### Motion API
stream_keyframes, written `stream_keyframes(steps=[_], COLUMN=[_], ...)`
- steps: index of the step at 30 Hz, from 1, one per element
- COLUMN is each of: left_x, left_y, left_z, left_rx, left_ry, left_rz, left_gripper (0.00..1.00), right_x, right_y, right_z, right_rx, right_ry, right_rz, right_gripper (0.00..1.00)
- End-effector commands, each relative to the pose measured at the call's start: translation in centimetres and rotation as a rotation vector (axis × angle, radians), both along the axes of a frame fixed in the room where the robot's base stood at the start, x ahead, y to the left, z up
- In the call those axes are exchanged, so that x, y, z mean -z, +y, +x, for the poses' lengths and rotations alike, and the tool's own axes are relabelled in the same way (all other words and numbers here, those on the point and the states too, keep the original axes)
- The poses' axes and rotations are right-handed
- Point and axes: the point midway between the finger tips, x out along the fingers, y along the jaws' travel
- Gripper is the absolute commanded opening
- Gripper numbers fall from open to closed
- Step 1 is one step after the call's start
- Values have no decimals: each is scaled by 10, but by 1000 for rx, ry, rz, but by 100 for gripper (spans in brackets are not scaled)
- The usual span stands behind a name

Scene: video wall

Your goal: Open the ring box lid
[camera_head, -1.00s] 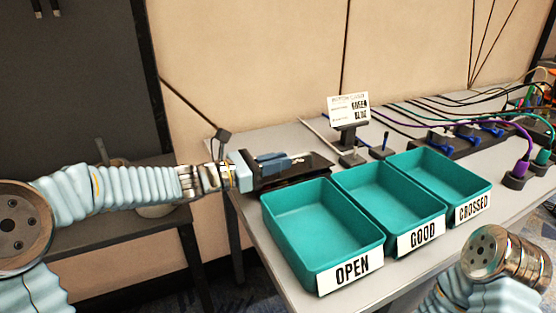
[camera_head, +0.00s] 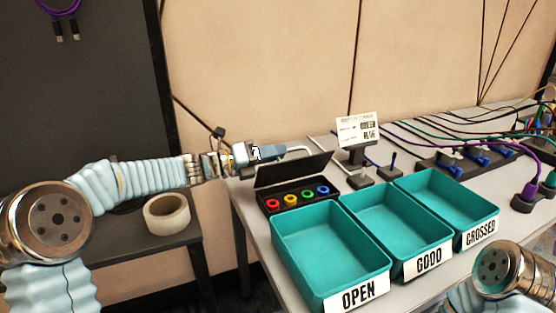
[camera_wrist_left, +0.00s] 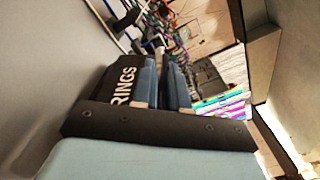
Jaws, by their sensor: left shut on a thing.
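The ring box (camera_head: 297,198) is black and sits on the table behind the teal trays, with red, yellow, green and blue rings showing in it. Its dark lid (camera_head: 290,173) stands raised at the back, tilted up from the box. My left gripper (camera_head: 282,152) is at the lid's upper edge, shut on the lid. In the left wrist view the blue fingers (camera_wrist_left: 161,75) are close together beside the lid face marked RINGS (camera_wrist_left: 122,85). The exact contact is partly hidden. My right gripper is out of view; only part of that arm shows.
Teal trays marked OPEN (camera_head: 280,240), GOOD (camera_head: 395,235) and CROSSED (camera_head: 465,213) stand in front and to the right. A small sign (camera_head: 358,130) stands behind. Cables and plugs (camera_head: 470,158) fill the back right. A tape roll (camera_head: 167,213) lies on the left side table.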

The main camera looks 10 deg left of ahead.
Motion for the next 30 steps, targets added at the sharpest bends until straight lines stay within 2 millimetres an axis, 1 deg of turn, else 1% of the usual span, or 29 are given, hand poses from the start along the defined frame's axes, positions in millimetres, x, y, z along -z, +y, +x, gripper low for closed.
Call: stream_keyframes(steps=[1,6,18,24,30], left_x=[2,4,15,20,24], left_y=[5,13,29,34,36], left_z=[5,18,42,49,53], left_rx=[-5,-6,-6,-4,-4], left_ry=[37,172,457,551,606], left_rz=[-20,-110,-300,-363,-398], left_gripper=[0,0,0,0,0], right_x=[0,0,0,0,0], right_y=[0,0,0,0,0], right_z=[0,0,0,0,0], right_rx=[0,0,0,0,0], right_ry=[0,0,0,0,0], right_rz=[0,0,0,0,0], right_gripper=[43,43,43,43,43])
